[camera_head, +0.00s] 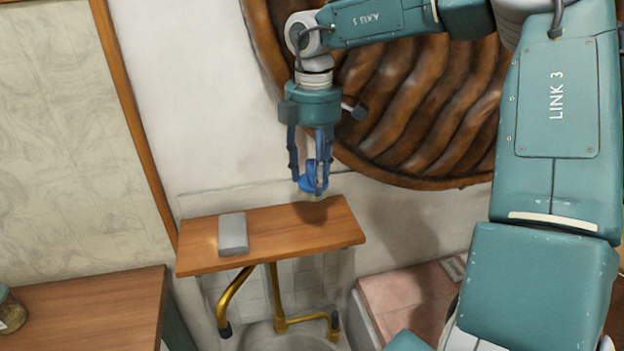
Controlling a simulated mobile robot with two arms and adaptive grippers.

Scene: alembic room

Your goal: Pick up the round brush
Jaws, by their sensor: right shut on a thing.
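The round brush (310,180) is blue on top with pale bristles below. My right gripper (311,186) points down with its blue fingers shut on the brush. The brush hangs above the right part of a small wooden shelf (290,234), and its bristles appear clear of the wood. The fingers hide part of the brush. My left gripper is not in view.
A grey block (232,234) lies on the shelf's left part. A large brown ribbed round form (420,100) is on the wall behind my right arm. A wooden counter (85,312) with a glass jar (11,311) is at lower left. A brass pipe (277,300) runs below the shelf.

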